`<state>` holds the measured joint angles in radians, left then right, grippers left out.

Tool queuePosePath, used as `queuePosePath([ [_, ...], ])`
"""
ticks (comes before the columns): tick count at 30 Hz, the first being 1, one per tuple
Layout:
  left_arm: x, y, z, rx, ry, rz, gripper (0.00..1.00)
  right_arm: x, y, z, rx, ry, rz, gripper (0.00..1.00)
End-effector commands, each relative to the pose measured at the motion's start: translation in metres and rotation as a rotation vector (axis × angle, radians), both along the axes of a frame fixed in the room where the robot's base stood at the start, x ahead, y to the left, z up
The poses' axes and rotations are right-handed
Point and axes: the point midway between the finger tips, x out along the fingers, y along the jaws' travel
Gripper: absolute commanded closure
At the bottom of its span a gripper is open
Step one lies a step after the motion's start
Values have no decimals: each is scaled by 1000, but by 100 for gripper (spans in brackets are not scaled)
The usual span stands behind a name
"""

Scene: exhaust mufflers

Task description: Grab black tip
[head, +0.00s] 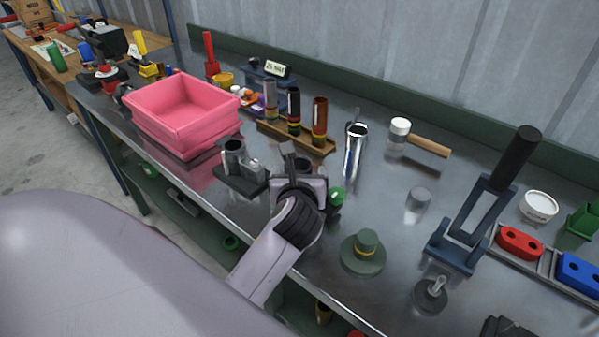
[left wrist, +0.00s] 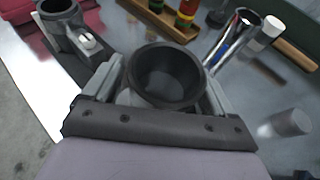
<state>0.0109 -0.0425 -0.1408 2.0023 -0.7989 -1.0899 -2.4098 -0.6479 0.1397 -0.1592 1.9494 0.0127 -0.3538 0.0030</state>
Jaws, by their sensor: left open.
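My left gripper (head: 297,168) reaches over the front part of the metal bench, pointing away from me. In the left wrist view its open fingers (left wrist: 165,88) stand on either side of a dark, hollow round piece with its mouth facing up. This black tip (left wrist: 165,98) fills the space between the fingers; its lower part is hidden, and I cannot tell whether the fingers touch it. In the head view the gripper mostly covers it. Another black tube (head: 294,108) with coloured bands stands on the wooden rack behind. My right gripper is not in view.
A dark fixture with a grey cylinder (head: 234,155) is close on the left, by a pink bin (head: 190,140). The wooden rack (head: 318,145) and a chrome tube (head: 354,150) stand behind. A green flanged piece (head: 364,254) is to the right, near a blue lever stand (head: 452,256).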

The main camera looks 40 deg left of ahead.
Motion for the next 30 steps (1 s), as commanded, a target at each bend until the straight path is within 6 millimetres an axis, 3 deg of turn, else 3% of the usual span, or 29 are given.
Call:
queuePosePath([
  [3, 0, 0, 0, 0, 0, 0, 14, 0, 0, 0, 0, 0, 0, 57],
  [9, 0, 0, 0, 0, 0, 0, 75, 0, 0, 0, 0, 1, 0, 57],
  [22, 1, 1, 9, 3, -4, 1, 75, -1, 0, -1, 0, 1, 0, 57],
  [30, 1, 1, 53, 3, -13, 2, 75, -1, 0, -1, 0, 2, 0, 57],
])
